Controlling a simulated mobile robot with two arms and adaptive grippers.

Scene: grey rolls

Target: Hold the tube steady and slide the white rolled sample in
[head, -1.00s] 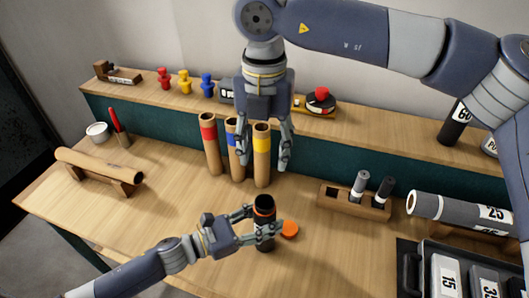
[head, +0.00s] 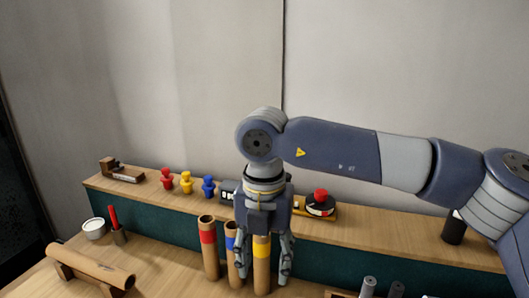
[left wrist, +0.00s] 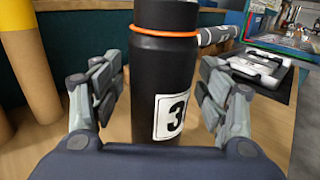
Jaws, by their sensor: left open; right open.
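The black tube (left wrist: 150,85) stands upright in the left wrist view, with an orange ring near its top and a white label with a 3. My left gripper (left wrist: 160,95) has its fingers spread on either side of it, open. The tube's mouth is out of this view, and the tube and left gripper are outside the head view. My right gripper (head: 265,272) hangs open, fingers down, in front of the cardboard tubes with blue (head: 231,243) and yellow (head: 261,247) bands, partly covering them. I cannot make out a white rolled sample.
A red-banded cardboard tube (head: 208,250) stands beside the others. A brown roll (head: 92,264) lies on a cradle at left, near a white pot (head: 94,228). Red, yellow and blue pegs (head: 186,182) and a red-knobbed black object (head: 320,203) sit on the shelf.

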